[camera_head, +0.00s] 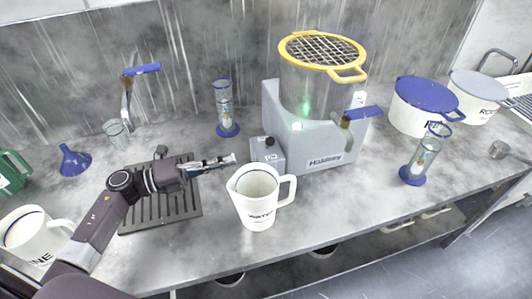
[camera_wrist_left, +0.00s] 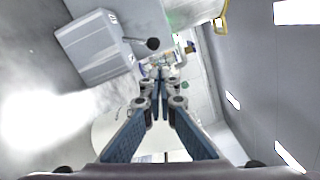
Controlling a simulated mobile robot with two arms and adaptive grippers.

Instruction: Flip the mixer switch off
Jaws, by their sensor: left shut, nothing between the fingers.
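The mixer (camera_head: 320,150) is a grey machine with a clear drum and a yellow-rimmed mesh lid (camera_head: 322,50). At its front left is a small grey box (camera_head: 266,158) with a black knob-like switch (camera_head: 269,142) on top. In the left wrist view the box (camera_wrist_left: 95,48) is at the upper left, with the black switch (camera_wrist_left: 152,44) sticking out from its side. My left gripper (camera_head: 232,159) is shut and empty, a short gap to the left of the box. Its fingertips (camera_wrist_left: 160,75) meet below the switch in the wrist view. The switch's exact position is too small to tell.
A white pitcher (camera_head: 257,205) stands just in front of the box, close to my gripper. A dark drain grate (camera_head: 160,210) lies under my left arm. A blue-based cylinder (camera_head: 225,108) stands behind; another (camera_head: 420,160) is to the right, near blue-lidded (camera_head: 420,110) and white (camera_head: 475,100) buckets.

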